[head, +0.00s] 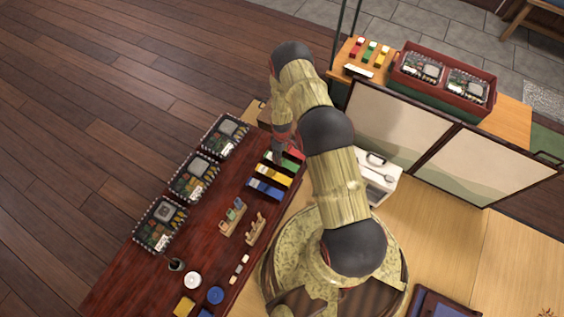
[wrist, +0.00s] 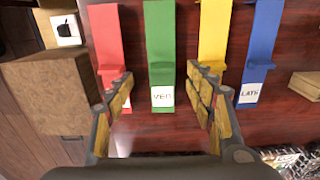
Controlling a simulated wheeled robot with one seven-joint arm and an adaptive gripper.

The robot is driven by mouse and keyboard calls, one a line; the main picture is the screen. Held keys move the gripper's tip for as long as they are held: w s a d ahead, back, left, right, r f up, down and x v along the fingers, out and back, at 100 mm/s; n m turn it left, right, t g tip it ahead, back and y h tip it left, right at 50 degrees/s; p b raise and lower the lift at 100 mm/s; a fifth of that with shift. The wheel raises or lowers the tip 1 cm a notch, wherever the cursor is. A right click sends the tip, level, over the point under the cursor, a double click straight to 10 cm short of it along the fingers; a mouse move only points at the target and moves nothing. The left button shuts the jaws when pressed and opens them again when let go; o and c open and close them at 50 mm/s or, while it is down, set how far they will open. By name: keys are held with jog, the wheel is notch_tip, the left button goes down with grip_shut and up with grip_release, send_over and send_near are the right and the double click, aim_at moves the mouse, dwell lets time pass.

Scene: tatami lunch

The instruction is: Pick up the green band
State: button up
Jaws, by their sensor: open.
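The green band (wrist: 160,45) lies on the dark red table (wrist: 135,135) in the wrist view, with a white label at its near end. It lies between a red band (wrist: 106,40) on the left and a yellow band (wrist: 213,40) on the right; a blue band (wrist: 261,50) is farther right. My gripper (wrist: 162,88) is open and empty, its fingers on either side of the green band's labelled end. Whether the fingers touch the table cannot be told. In the head view my arm hides part of the bands, and my gripper (head: 280,150) is over their far end.
A brown block (wrist: 45,90) stands left of the red band. In the head view, several lunch boxes (head: 195,178) line the table's left edge, with small wooden stands (head: 232,217) nearer. A red crate (head: 440,82) with boxes sits beyond the low screen (head: 400,120).

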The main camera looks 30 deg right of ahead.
notch_tip(320, 180, down, 6)
jog(key=shift+a+r+b, duration=0.1)
jog(key=shift+r+b, duration=0.15)
jog(key=shift+b, duration=0.8)
jog(key=shift+s, duration=0.1)
jog(key=c, duration=0.3)
jog(key=c, duration=0.6)
